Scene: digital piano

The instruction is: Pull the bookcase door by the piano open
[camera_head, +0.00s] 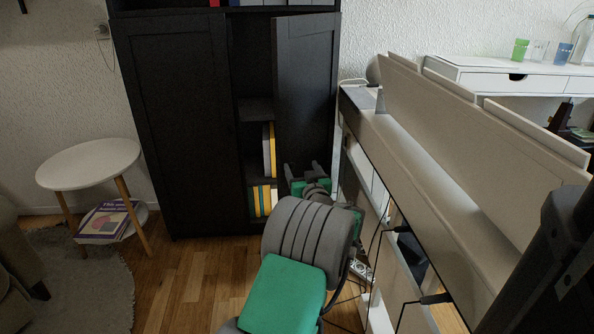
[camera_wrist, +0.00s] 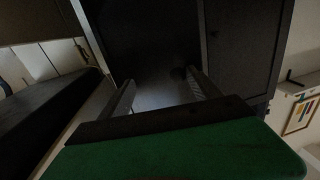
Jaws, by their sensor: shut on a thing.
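The black bookcase (camera_head: 180,120) stands against the wall. Its right door (camera_head: 306,100), beside the piano (camera_head: 480,150), stands partly open, with shelves and books showing in the gap. The left door is closed. My gripper (camera_head: 304,172) is at the lower part of the right door, on its front side. In the wrist view my two fingers (camera_wrist: 160,95) stand apart against the dark door (camera_wrist: 240,45), with a small dark knob-like shape near the right finger. The gripper is shut on the door; the exact spot of contact is too dark to make out.
The white piano (camera_head: 400,150) stands close on the right of the door, with cables and a power strip (camera_head: 361,270) below it. A round white side table (camera_head: 88,163) stands at the left. The wooden floor (camera_head: 195,285) in front of the bookcase is clear.

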